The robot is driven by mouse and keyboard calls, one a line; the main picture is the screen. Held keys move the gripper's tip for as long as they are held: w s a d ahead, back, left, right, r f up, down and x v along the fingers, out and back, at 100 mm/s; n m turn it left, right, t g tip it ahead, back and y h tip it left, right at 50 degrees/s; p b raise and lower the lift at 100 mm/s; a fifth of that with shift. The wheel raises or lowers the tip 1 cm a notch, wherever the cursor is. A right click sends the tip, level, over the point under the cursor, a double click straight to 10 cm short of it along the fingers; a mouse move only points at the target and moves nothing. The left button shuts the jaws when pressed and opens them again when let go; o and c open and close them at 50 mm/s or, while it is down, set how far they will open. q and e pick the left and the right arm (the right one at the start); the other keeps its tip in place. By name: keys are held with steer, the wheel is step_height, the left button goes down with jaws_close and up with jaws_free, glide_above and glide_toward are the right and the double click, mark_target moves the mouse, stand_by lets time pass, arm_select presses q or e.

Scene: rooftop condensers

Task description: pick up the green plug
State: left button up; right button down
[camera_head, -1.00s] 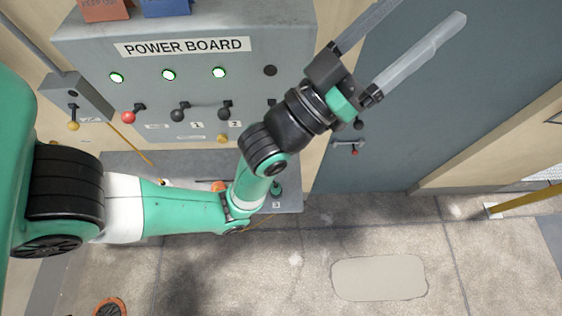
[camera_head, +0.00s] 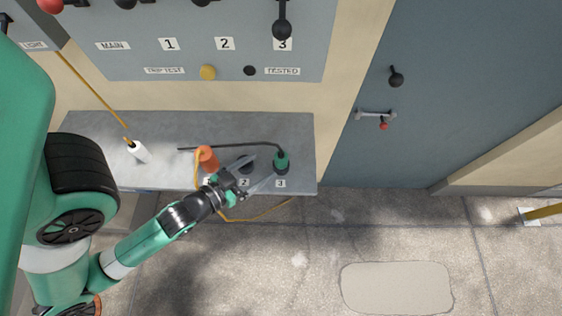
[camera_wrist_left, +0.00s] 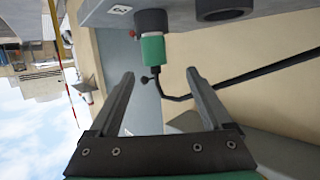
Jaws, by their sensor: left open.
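The green plug (camera_head: 281,158) stands in the black socket labelled 3 at the right end of the grey shelf. A dark cable runs from its top to the left. In the left wrist view the green plug (camera_wrist_left: 153,50) is just ahead of the fingertips, seated in its black socket (camera_wrist_left: 151,21). My left gripper (camera_head: 264,167) is open and empty, to the left of the plug and pointing at it. In the left wrist view the gap between the jaws (camera_wrist_left: 160,74) lines up with the plug, and neither finger appears to touch it. My right gripper is not in view.
An orange plug (camera_head: 208,158) with a yellow cord stands left of the gripper. A white plug (camera_head: 138,152) stands farther left on the shelf (camera_head: 85,125). Socket 2 (camera_head: 246,166) is partly hidden by my fingers. The panel rises behind; a blue-grey door (camera_head: 450,90) is right.

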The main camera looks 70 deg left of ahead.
mark_target(276, 158)
arm_select(q)
steer(key=x, duration=0.6)
steer(key=shift+w, duration=0.15)
steer(key=shift+w+f+b, duration=0.2)
steer(key=shift+w+b, duration=0.1)
steer(key=x, duration=0.2)
steer(key=b+x, duration=0.1)
steer(key=x, duration=0.1)
steer(key=shift+w+d+f, duration=0.1)
steer(key=shift+w, duration=0.3)
jaws_close()
